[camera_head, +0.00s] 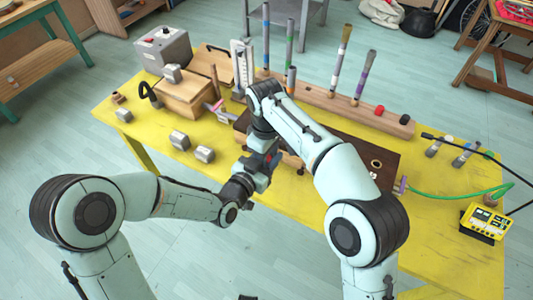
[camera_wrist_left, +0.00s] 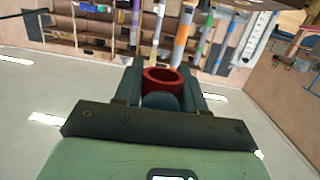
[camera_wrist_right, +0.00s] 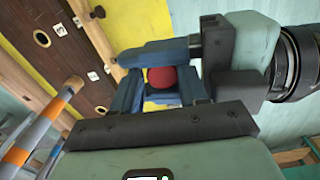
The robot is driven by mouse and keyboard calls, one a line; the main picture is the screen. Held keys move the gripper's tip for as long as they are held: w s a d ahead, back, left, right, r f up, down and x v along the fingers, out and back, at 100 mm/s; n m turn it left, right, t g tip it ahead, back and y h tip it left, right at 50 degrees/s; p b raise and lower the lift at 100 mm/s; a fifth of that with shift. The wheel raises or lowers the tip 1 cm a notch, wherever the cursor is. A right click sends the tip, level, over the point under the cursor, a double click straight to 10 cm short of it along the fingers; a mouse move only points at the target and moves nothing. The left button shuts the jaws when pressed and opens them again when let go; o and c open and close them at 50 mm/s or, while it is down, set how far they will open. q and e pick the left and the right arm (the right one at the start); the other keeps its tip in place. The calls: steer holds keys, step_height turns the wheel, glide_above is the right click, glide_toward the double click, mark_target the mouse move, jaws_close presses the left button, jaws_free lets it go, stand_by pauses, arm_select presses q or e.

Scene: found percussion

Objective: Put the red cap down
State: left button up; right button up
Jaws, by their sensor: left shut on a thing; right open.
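My left gripper (camera_head: 257,168) is shut on a red cap (camera_wrist_left: 163,76), held in the air over the table's front edge. In the left wrist view the cap shows as a round red piece with a hollow dark middle. My right gripper (camera_wrist_right: 157,88) is open, right by the left one; in its wrist view the red cap (camera_wrist_right: 162,77) shows between its blue fingers. I cannot tell whether those fingers touch it. In the head view the two grippers meet and mostly hide the cap. Another red cap (camera_head: 379,110) sits on the long wooden rack (camera_head: 325,99).
The yellow table (camera_head: 440,245) holds a dark board (camera_head: 385,163) with holes, upright tubes, wooden boxes (camera_head: 187,97), several small grey blocks (camera_head: 179,139) and a yellow device (camera_head: 485,222) with a green cable. The table's front right is mostly clear.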

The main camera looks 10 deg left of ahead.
steer(key=c, duration=0.6)
arm_select(q)
steer(key=o, duration=1.1)
arm_select(e)
steer(key=shift+c, duration=0.2)
arm_select(q)
steer(key=s+a+f+n+g+y, duration=0.15)
steer(key=s+f+g, duration=0.25)
steer(key=f, duration=0.7)
steer(key=s+a+f+n+g+y, duration=0.1)
steer(key=s+a+f+n+g, duration=0.2)
steer(key=f, duration=0.9)
steer(key=s+f+n+g, duration=0.2)
steer(key=s+f+g, duration=0.2)
steer(key=s+f, duration=0.3)
steer(key=s+f+n+g, duration=0.2)
steer(key=s+f+g, duration=0.3)
steer(key=s, duration=1.1)
step_height(320, 180, down, 2)
steer(key=shift+s+f, duration=0.15)
steer(key=shift+s, duration=0.15)
